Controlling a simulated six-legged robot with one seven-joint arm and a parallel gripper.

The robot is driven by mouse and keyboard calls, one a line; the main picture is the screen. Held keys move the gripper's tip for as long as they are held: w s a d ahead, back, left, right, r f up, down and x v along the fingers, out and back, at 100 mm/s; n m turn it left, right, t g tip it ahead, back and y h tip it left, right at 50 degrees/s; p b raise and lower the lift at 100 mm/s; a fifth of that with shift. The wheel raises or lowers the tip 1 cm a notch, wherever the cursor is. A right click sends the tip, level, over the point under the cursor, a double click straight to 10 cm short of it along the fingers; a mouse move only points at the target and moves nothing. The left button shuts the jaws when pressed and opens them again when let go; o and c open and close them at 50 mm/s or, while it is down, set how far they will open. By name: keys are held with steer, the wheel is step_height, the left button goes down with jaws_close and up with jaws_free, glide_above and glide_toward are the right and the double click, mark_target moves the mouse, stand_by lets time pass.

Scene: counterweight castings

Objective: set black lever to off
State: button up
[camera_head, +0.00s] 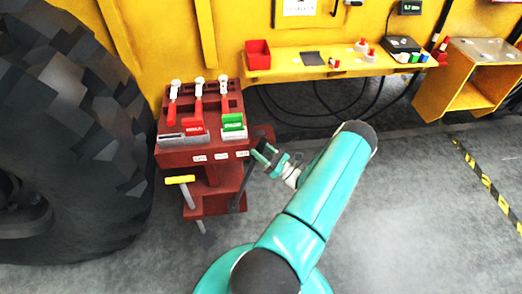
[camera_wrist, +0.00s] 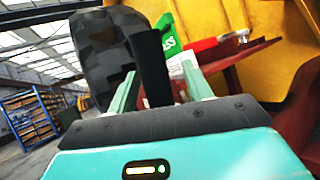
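The black lever (camera_wrist: 152,68) stands between the two fingers of my gripper (camera_wrist: 158,88) in the wrist view, with some room beside it, so the fingers look open around it. I cannot tell whether either finger touches it. In the head view my gripper (camera_head: 265,154) is at the right side of the dark red stand (camera_head: 190,156). A dark bar, seemingly the black lever (camera_head: 242,190), slants down along that side. Its upper part is hard to make out near the fingers. No off mark for it is readable.
Red and white levers (camera_head: 199,100) and a green block (camera_head: 233,122) top the stand. A yellow-handled bar (camera_head: 180,179) juts from its front. A huge tyre (camera_head: 70,130) stands left. A yellow shelf (camera_head: 350,62) lies behind.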

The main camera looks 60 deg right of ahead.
steer(key=v, duration=1.3)
steer(key=shift+s+f, duration=0.2)
steer(key=shift+s, duration=0.15)
